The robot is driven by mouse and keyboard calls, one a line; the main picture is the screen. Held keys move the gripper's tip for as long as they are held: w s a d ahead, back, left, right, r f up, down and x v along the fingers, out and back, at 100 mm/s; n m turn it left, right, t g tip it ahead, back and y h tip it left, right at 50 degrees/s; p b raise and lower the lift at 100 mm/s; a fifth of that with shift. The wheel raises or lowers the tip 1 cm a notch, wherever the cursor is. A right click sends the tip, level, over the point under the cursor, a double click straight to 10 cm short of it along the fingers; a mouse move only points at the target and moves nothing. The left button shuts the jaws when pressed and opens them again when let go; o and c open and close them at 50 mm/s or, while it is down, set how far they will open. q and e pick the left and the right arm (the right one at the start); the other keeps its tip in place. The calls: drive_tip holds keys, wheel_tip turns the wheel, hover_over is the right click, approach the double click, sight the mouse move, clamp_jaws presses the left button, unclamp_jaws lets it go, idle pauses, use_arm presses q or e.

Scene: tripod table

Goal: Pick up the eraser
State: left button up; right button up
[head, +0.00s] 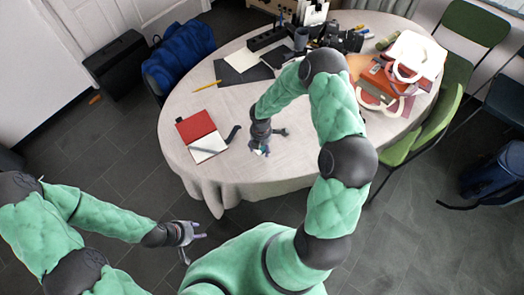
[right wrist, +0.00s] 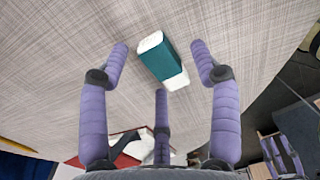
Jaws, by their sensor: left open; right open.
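The eraser is a small block with a teal sleeve and white ends. In the right wrist view the eraser (right wrist: 160,60) lies on the tablecloth, between the tips of the two outer fingers and apart from them. In the head view only a small part of the eraser (head: 261,151) shows under my right gripper (head: 268,142). My right gripper is open and empty, above the table's near edge; it also shows in the right wrist view (right wrist: 160,62). My left gripper (head: 193,246) is open and empty, off the table at the lower left, over the floor.
A red notebook (head: 196,126) lies open left of my right gripper, with a dark slim object (head: 233,134) beside it. A yellow pencil (head: 207,86) and dark sheets (head: 240,72) lie farther back. Bags and books (head: 385,85) crowd the right. Green chairs (head: 425,132) stand close by.

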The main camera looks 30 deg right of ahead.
drive_tip(key=c, duration=1.1)
drive_tip(key=shift+c, duration=0.2)
drive_tip(key=shift+r, duration=0.2)
